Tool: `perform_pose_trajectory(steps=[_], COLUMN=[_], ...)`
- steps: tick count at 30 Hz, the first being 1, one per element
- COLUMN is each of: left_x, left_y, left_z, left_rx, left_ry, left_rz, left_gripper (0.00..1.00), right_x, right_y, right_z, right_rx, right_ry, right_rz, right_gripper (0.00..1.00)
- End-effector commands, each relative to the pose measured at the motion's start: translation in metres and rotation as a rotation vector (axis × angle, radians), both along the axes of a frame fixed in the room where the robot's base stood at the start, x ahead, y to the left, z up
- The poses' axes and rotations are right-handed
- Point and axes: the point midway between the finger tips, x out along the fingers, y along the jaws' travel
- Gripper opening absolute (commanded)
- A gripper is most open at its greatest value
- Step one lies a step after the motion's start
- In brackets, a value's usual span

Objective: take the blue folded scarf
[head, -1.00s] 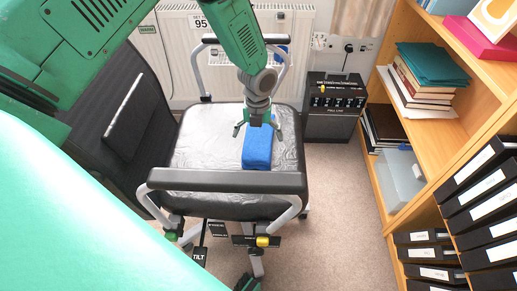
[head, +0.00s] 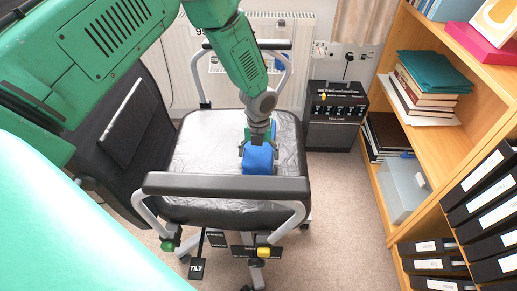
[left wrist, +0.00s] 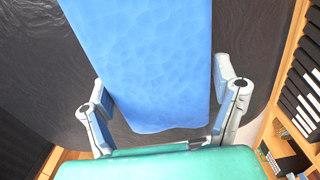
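The blue folded scarf (head: 258,162) lies on the chair's dark, shiny seat (head: 205,150), toward its right side. In the left wrist view the scarf (left wrist: 150,60) runs from the top edge down between my fingers. My left gripper (head: 258,153) is over the scarf from above and partly hides it in the head view. In the left wrist view its two fingers (left wrist: 163,118) stand apart, one beside each long edge, with narrow gaps to the cloth. It looks open. My right gripper is in neither view.
The chair's near armrest (head: 225,184) crosses in front of the seat; its backrest (head: 115,130) is at left. A black box with controls (head: 335,115) stands behind right. A wooden shelf (head: 440,150) with books and binders fills the right. A radiator (head: 180,65) is behind.

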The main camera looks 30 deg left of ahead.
Motion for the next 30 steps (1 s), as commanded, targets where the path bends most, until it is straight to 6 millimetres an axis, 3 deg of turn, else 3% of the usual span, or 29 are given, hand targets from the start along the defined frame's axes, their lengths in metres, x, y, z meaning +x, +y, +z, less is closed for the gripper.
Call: perform_pose_trajectory(steps=[30], left_x=[0.000], left_y=[0.001], left_z=[0.016], left_rx=[0.001], left_ry=[0.000], left_rz=[-0.001], left_gripper=[0.49], right_x=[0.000], right_y=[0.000], right_z=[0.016], right_rx=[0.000], right_ry=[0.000], right_rz=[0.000], right_gripper=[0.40])
